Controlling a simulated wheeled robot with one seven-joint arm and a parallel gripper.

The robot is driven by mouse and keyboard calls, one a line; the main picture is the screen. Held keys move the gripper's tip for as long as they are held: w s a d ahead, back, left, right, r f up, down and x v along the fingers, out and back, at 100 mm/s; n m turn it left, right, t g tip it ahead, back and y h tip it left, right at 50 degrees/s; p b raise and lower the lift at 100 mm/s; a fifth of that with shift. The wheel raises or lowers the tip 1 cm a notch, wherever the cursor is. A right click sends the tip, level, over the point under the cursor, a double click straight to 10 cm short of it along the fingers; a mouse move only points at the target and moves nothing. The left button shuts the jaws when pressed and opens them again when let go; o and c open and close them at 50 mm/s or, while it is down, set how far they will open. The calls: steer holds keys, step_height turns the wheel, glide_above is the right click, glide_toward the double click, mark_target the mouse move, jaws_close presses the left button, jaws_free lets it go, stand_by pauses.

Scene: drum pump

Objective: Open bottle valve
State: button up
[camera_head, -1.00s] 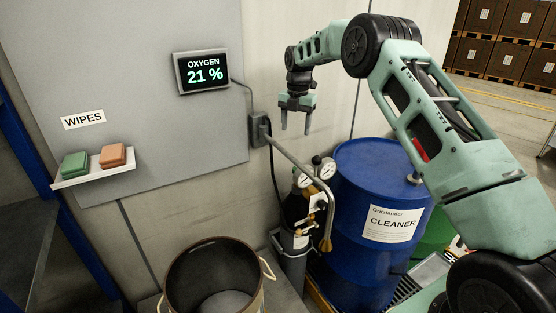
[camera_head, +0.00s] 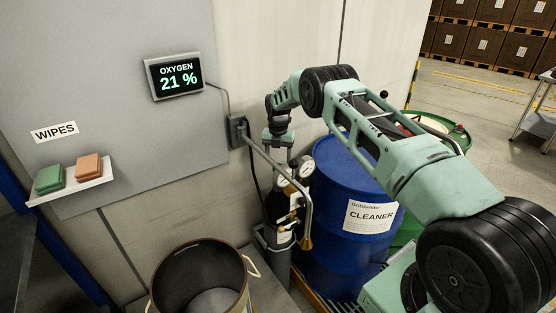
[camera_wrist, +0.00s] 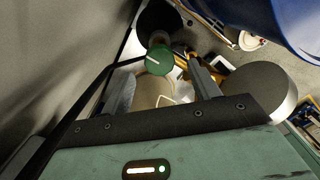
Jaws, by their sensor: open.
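The gas bottle (camera_head: 277,237) stands dark and upright by the wall, with a regulator and pressure gauges (camera_head: 305,168) at its top. My gripper (camera_head: 278,158) points down just above the bottle top. In the wrist view a round green valve knob (camera_wrist: 159,61) with a white line shows between my two open fingers (camera_wrist: 160,66), near their tips. The fingers look apart from the knob; how deep it sits between them I cannot tell. A round gauge back (camera_wrist: 258,95) lies close to the right finger. The knob is hidden in the head view.
A bent metal pipe (camera_head: 306,215) runs from the wall box (camera_head: 237,132) close beside the gripper. A blue cleaner drum (camera_head: 340,255) stands to the right, an open bin (camera_head: 200,255) in front left. The oxygen display (camera_head: 175,76) reads 21 %.

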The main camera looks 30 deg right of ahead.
steer(key=shift+f+p, duration=0.4)
steer(key=shift+f, duration=1.5)
steer(key=c, duration=1)
